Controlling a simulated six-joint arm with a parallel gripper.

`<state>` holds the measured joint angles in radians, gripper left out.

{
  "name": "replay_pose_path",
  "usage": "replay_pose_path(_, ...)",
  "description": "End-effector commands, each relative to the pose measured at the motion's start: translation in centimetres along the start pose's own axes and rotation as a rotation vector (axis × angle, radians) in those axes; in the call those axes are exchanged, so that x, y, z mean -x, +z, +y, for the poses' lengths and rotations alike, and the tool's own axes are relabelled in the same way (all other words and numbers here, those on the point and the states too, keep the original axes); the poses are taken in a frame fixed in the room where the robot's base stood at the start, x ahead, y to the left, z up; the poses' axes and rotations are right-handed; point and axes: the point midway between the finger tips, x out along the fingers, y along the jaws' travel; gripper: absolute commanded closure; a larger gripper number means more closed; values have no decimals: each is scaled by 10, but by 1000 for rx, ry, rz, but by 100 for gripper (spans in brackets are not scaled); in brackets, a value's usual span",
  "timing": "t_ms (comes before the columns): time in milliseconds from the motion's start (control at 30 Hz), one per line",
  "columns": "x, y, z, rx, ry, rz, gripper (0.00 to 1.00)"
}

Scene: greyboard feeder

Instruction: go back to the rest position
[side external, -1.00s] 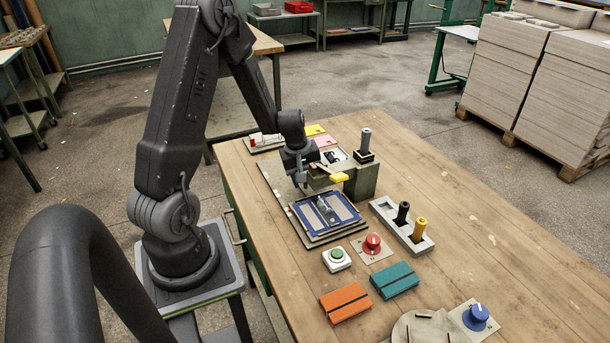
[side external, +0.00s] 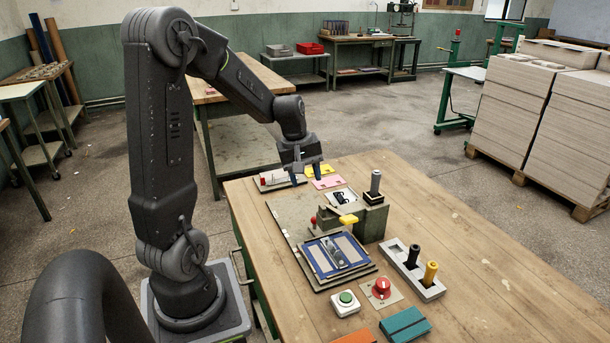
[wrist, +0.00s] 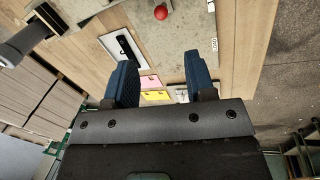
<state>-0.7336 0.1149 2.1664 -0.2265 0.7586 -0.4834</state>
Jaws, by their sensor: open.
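My gripper (side external: 307,175) is open and empty, raised above the far end of the wooden table. In the wrist view its two blue fingers (wrist: 162,82) stand apart with nothing between them. Below and nearer stands the green feeder block (side external: 371,222) with a yellow part (side external: 348,219) at its front and a dark grey post on top. A blue-framed tray (side external: 318,260) with a clear piece in it lies in front of the block. A red knob (side external: 313,220) shows beside the block and also in the wrist view (wrist: 160,12).
A grey holder (side external: 413,269) carries a black and a yellow peg. A green button (side external: 346,299), a red knob on a plate (side external: 382,288) and a teal block (side external: 405,325) are nearer. Pink (side external: 327,182) and yellow cards lie near the gripper. The air around my arm is clear.

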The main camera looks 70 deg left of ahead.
Motion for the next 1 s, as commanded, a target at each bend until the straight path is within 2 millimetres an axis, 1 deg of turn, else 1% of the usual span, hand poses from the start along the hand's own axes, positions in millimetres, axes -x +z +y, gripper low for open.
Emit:
replay_pose_path(267, 0, 0, 0, -1, 0, 0, 50)
replay_pose_path(367, 6, 8, 4, -41, 5, 7, 50)
replay_pose_path(467, 21, 34, 13, -165, 17, 29, 50)
replay_pose_path(567, 44, 77, 21, -374, 40, 66, 50)
replay_pose_path(600, 54, 97, 21, -471, 50, 82, 50)
replay_pose_path(667, 67, 126, 19, -618, 67, 109, 50)
replay_pose_path(700, 75, 145, 16, -713, 78, 126, 50)
replay_pose_path(800, 92, 185, 3, -941, 108, 174, 50)
replay_pose_path(900, 104, 215, -13, -1128, 136, 217, 50)
replay_pose_path(1000, 110, 233, -27, -1263, 158, 250, 50)
